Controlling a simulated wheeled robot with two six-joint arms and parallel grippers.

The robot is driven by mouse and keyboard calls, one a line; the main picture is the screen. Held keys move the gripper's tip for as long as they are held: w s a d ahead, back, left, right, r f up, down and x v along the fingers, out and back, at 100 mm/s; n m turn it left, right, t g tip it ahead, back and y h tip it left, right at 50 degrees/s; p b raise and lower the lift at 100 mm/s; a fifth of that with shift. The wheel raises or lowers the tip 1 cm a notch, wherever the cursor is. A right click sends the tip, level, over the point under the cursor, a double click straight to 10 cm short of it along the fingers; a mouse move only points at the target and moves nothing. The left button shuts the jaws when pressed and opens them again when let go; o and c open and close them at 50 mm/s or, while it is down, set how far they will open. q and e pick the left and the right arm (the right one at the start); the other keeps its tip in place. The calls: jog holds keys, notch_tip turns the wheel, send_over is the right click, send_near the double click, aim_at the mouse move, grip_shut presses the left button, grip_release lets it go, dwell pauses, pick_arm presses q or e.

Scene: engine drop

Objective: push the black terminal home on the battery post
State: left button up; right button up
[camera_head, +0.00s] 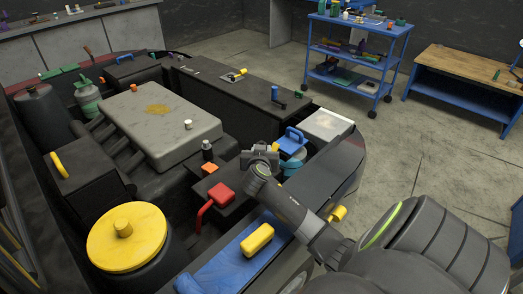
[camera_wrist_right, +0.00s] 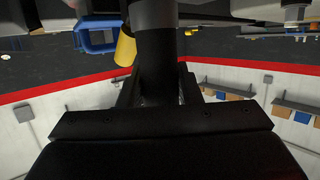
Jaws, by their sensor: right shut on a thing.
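My right gripper (camera_head: 261,154) is over the front right part of the engine bay, beside a dark box with a red terminal cover (camera_head: 221,193) on it. In the right wrist view the gripper (camera_wrist_right: 160,88) is shut around a thick dark cylindrical piece (camera_wrist_right: 157,42), which looks like the black terminal. The gripper hides most of this piece in the head view. The battery post is hidden, and I cannot tell whether the piece touches it. My left gripper is not in view.
A blue-handled cap (camera_head: 294,138) is close behind the gripper. A black bottle-shaped part (camera_head: 207,151) and an orange block (camera_head: 209,169) stand to its left. A yellow piece (camera_head: 257,239) lies on a blue cloth (camera_head: 222,268) in front. A blue cart (camera_head: 357,52) stands farther back.

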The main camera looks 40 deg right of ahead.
jog(key=shift+f+b, duration=0.5)
jog(key=shift+f, duration=0.15)
jog(key=o, duration=1.1)
notch_tip(320, 180, up, 10)
